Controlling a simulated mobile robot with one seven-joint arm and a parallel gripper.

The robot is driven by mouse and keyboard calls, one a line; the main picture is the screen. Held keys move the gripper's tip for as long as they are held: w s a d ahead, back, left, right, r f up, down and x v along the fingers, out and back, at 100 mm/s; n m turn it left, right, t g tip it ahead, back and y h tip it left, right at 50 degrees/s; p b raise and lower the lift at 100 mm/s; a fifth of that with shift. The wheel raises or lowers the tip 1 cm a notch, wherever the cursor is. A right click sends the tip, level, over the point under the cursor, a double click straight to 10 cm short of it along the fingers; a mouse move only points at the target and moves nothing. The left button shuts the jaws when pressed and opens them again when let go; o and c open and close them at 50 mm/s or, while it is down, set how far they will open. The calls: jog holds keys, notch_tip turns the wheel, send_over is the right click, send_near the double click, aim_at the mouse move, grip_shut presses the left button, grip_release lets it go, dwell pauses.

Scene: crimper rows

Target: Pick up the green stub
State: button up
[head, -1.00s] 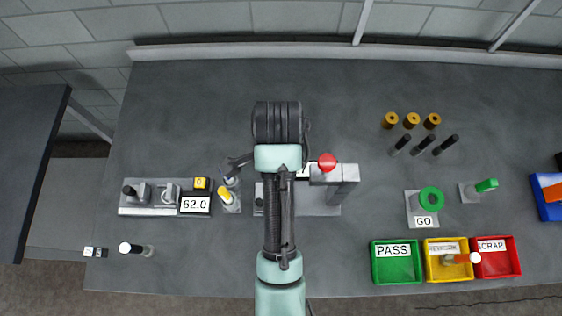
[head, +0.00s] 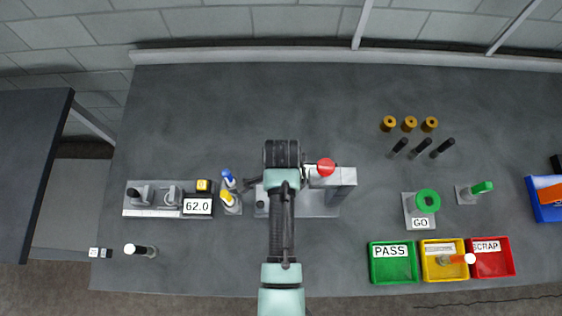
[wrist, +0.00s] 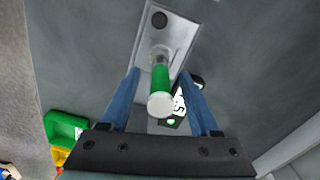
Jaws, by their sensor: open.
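The green stub (wrist: 160,78) stands on a post on a grey plate (wrist: 180,30) in the wrist view, with its pale round end towards the camera. My gripper (wrist: 159,76) is open, its two blue fingers apart on either side of the stub, with a visible gap on each side. Nothing is held. In the head view my arm hides the gripper. A green-tipped piece (head: 482,187) on a small stand is at the right there; I cannot tell whether it is the same stub.
A yellow piece (head: 228,199) and a blue piece (head: 228,177) stand left of my arm. A press with a red knob (head: 326,166) is close on its right. Green (head: 394,278), yellow (head: 430,274) and red (head: 507,268) bins line the front right. The table's back left is clear.

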grip_shut()
jog(key=shift+r, duration=0.1)
dwell(0.5)
